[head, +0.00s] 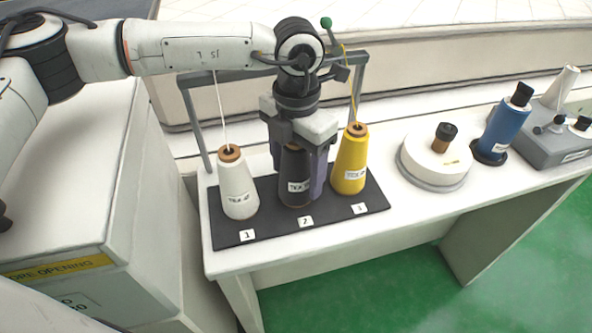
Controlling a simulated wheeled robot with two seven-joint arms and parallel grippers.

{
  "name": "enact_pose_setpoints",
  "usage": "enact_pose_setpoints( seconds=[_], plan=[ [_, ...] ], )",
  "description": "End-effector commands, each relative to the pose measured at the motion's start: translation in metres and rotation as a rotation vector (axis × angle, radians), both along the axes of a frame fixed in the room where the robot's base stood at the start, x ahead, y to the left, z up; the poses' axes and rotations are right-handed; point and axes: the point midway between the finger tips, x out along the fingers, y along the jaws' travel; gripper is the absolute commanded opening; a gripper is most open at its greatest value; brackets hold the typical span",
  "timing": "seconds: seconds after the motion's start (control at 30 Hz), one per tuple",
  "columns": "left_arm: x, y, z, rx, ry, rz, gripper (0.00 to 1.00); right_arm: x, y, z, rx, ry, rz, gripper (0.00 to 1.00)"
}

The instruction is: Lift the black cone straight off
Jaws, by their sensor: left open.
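The black cone (296,189) stands upright on the black mat (265,232) at the label 2, between a white cone (238,190) and a yellow cone (350,170). My left gripper (303,178) points down over the black cone, with its fingers beside the cone's upper part. The fingers are open, and I cannot tell whether they touch the cone. The gripper hides the cone's top. My right gripper is not in view.
A grey frame (188,117) with threads to the white and yellow cones stands behind them. A large cabinet (85,190) stands at left.

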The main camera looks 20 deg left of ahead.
Motion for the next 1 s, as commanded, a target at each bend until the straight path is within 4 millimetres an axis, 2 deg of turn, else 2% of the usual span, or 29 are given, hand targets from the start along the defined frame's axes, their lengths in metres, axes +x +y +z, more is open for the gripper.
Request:
enact_pose_setpoints(
  seconds=[0.27, 0.57, 0.83, 1.0],
  plan=[
    [0.000, 0.000, -0.004, 0.001, 0.000, 0.000, 0.66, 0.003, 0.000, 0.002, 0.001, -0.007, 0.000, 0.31],
    [0.000, 0.000, -0.003, 0.000, -0.001, 0.000, 0.15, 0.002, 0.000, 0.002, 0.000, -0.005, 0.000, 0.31],
    [0.001, 0.000, 0.000, -0.001, -0.003, 0.000, 0.14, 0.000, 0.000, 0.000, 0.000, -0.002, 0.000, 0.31],
    [0.002, 0.000, 0.023, -0.002, -0.007, 0.000, 0.14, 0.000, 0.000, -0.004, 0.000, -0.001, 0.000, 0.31]
  ],
)
